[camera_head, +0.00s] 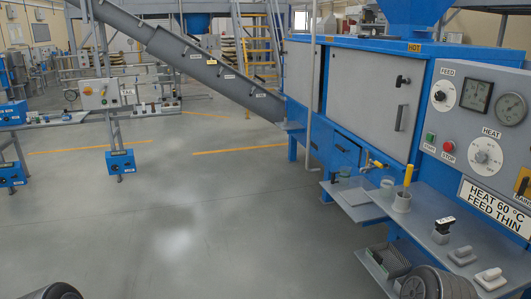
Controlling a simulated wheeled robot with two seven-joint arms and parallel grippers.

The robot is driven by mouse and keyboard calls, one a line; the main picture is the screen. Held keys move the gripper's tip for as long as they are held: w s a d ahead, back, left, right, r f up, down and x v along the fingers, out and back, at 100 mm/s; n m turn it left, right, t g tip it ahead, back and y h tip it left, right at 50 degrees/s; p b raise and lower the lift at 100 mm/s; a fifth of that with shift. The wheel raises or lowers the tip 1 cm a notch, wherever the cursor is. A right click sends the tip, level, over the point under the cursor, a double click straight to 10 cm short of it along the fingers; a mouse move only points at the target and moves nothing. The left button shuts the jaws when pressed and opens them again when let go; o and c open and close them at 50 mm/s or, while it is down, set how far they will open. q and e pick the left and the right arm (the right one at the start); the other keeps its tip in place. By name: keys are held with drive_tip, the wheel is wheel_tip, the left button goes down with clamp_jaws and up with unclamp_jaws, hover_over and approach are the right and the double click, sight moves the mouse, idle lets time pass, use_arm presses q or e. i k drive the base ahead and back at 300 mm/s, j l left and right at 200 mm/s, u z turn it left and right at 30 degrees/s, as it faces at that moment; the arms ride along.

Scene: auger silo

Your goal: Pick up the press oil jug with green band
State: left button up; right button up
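No jug with a clear green band can be made out. A small pale container (388,183) stands below the brass tap (376,164) on the blue press (375,95). It is too small to tell whether it is a jug. Another small greenish container (344,172) shows to its left, also unclear. Neither of my grippers is in view. Dark rounded parts at the bottom left and bottom right edges look like my own arms.
A lower shelf (375,268) holds a dark basket. A sloping auger (200,68) meets the press. The floor (170,220) at centre left is clear.

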sight(341, 176)
drive_tip(key=i, duration=0.75)
drive_tip(key=i+z, duration=0.1)
drive_tip(key=i, duration=0.6)
drive_tip(key=i+j+z, duration=0.1)
drive_tip(key=i, duration=0.65)
drive_tip(key=i+j+z, duration=0.1)
drive_tip(key=i+z, duration=0.2)
drive_tip(key=z, duration=0.15)
drive_tip(key=i+j+z, duration=0.2)
drive_tip(key=z, duration=0.2)
drive_tip(key=i+j+z, duration=0.6)
drive_tip(key=j+z, duration=0.25)
drive_tip(key=i+j+z, duration=0.15)
drive_tip(key=j+z, duration=0.15)
drive_tip(key=z, duration=0.15)
drive_tip(key=i+j+z, duration=0.1)
drive_tip(key=j+z, duration=0.35)
drive_tip(key=j, duration=0.2)
drive_tip(key=j+z, duration=0.45)
drive_tip(key=j, duration=0.2)
drive_tip(key=k, duration=0.05)
